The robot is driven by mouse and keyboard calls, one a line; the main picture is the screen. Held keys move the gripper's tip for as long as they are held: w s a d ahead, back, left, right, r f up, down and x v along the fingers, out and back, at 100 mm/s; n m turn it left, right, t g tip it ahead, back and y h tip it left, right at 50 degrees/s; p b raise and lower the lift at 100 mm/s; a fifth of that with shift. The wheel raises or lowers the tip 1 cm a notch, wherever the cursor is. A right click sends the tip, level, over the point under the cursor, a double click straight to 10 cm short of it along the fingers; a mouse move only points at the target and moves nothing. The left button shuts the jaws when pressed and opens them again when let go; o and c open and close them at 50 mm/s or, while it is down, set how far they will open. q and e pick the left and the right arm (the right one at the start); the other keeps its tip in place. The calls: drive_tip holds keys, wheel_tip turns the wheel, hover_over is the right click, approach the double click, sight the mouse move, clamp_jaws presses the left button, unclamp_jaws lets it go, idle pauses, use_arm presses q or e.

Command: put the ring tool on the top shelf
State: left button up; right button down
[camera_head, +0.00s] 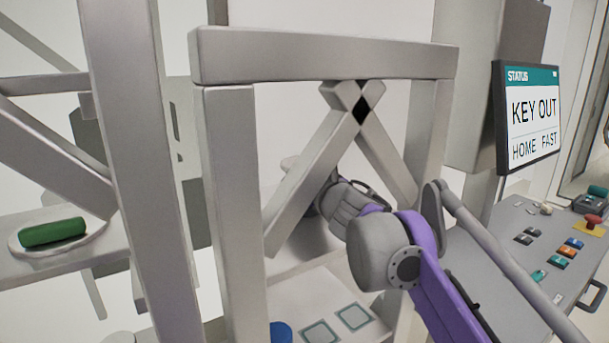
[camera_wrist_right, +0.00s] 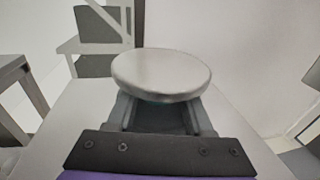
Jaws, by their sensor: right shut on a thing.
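My right arm reaches through the grey frame in the head view. Its gripper end is hidden there behind a slanted brace. In the right wrist view my right gripper (camera_wrist_right: 161,118) is shut on a round grey disc (camera_wrist_right: 161,73), seen from above. No ring hole shows in it, so I cannot tell if it is the ring tool. A pale flat surface (camera_wrist_right: 75,125) lies beneath the gripper; I cannot tell if the disc touches anything. A pale shelf surface (camera_head: 300,258) shows inside the frame. My left gripper is not in view.
The frame has a top beam (camera_head: 325,54), posts and crossed braces (camera_head: 318,180) close around my arm. A lower board with square outlines (camera_head: 352,317) holds a blue object (camera_head: 281,332). A green cylinder (camera_head: 53,233) lies on a plate at left. A control panel (camera_head: 520,262) stands right.

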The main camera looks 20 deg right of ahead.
drive_tip(key=c, duration=0.7)
unclamp_jaws()
drive_tip(key=shift+w+f, duration=0.1)
drive_tip(key=shift+f, duration=0.05)
drive_tip(key=o, duration=0.4)
drive_tip(key=shift+r, duration=0.2)
drive_tip(key=s, duration=0.8)
drive_tip(key=s+b, duration=0.1)
drive_tip(key=s, duration=0.3)
drive_tip(key=shift+s+a+r, duration=0.1)
drive_tip(key=shift+a+r, duration=0.2)
drive_tip(key=shift+a, duration=0.05)
